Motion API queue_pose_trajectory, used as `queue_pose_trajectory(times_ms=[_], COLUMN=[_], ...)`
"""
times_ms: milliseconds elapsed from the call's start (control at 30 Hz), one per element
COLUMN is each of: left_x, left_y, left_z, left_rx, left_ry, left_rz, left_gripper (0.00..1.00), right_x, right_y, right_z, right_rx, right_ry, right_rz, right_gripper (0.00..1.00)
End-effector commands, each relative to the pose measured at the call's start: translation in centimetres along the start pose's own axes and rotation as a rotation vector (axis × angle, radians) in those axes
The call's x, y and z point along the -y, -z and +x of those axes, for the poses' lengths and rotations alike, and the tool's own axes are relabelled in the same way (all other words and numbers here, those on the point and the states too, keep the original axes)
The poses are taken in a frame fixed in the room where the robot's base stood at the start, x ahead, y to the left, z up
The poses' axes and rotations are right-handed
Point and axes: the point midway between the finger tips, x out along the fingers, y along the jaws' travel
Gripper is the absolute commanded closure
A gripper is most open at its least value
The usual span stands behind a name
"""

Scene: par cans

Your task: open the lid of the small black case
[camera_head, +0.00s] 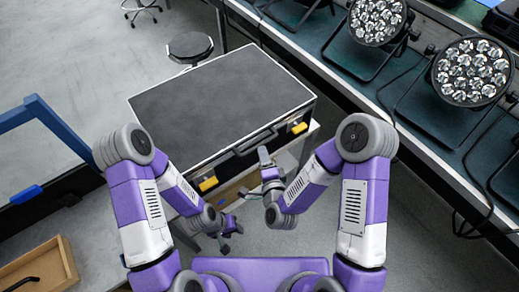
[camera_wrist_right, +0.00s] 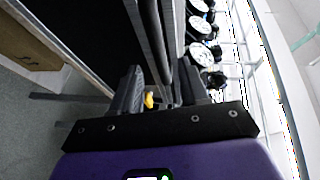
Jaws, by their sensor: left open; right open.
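The black case (camera_head: 220,100) lies flat with its lid shut on a light stand, in the middle of the head view. Its front edge has a dark handle (camera_head: 258,141) between two yellow latches, one at right (camera_head: 299,128) and one at left (camera_head: 208,183). My right gripper (camera_head: 256,174) is open and empty, close to the front edge near the handle; I cannot tell whether it touches. The right wrist view shows its two fingers apart, with a yellow latch (camera_wrist_right: 150,99) visible between them. My left gripper (camera_head: 231,233) is open and empty, lower down and clear of the case front.
A long table (camera_head: 345,65) with several par cans (camera_head: 472,71) and loose cables runs along the right. A round stool (camera_head: 190,46) stands behind the case. A blue frame (camera_head: 50,120) and a wooden tray (camera_head: 62,262) are at left. Bare floor lies at upper left.

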Motion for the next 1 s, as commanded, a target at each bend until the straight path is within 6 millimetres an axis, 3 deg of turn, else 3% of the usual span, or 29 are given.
queue_pose_trajectory(times_ms=[33, 300, 400, 600, 1000], left_x=[0.4, 1.5, 1.4, 1.5, 1.5], left_y=[0.0, 0.2, 0.2, 0.2, 0.2], left_z=[1.1, 4.1, 3.7, 3.9, 4.0], left_rx=[0.000, 0.000, 0.000, 0.000, 0.000], left_ry=[0.000, 0.000, 0.000, 0.000, 0.000], left_rz=[0.000, 0.000, 0.000, 0.000, 0.000], left_gripper=[0.57, 0.57, 0.57, 0.57, 0.57], right_x=[-0.4, -0.3, 0.0, 0.0, 0.0], right_y=[0.0, -0.1, -0.1, -0.1, -0.1], right_z=[0.3, 1.1, 3.2, 5.4, 6.0], right_rx=[0.000, 0.003, 0.001, 0.002, 0.003], right_ry=[0.004, 0.004, 0.002, 0.000, -0.001], right_rz=[0.000, 0.001, 0.001, 0.002, 0.001], right_gripper=[0.56, 0.56, 0.56, 0.56, 0.59])
